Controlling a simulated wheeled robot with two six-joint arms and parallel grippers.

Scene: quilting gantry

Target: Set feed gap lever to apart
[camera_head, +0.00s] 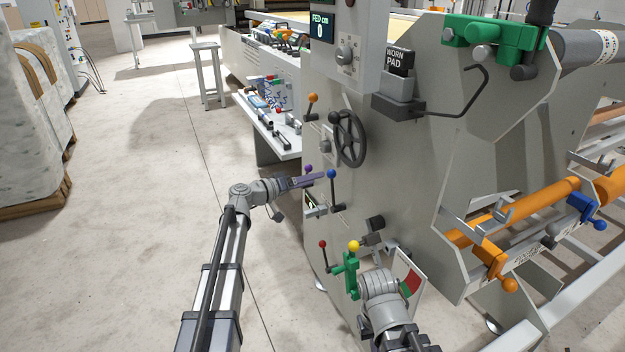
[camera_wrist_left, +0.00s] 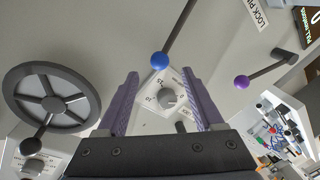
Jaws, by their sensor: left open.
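I cannot read a label naming the feed gap lever. A lever with a blue ball (camera_head: 331,174) stands on the grey machine side panel (camera_head: 405,175). My left gripper (camera_head: 318,178) is open, its purple fingers pointing at this ball. In the left wrist view the blue ball (camera_wrist_left: 160,61) shows near the open fingertips (camera_wrist_left: 160,74), between them in the picture; I cannot tell whether they touch. A purple-ball lever (camera_head: 308,168) is close by, also at right in the wrist view (camera_wrist_left: 242,82). My right arm (camera_head: 380,288) is low at the panel; its jaw state is unclear.
A black handwheel (camera_head: 350,140) and an orange-ball lever (camera_head: 312,98) are above the left gripper. Red-ball (camera_head: 322,244) and yellow-ball (camera_head: 353,246) levers are below. A small dial (camera_wrist_left: 167,96) lies behind the blue ball. Open floor (camera_head: 140,190) lies left.

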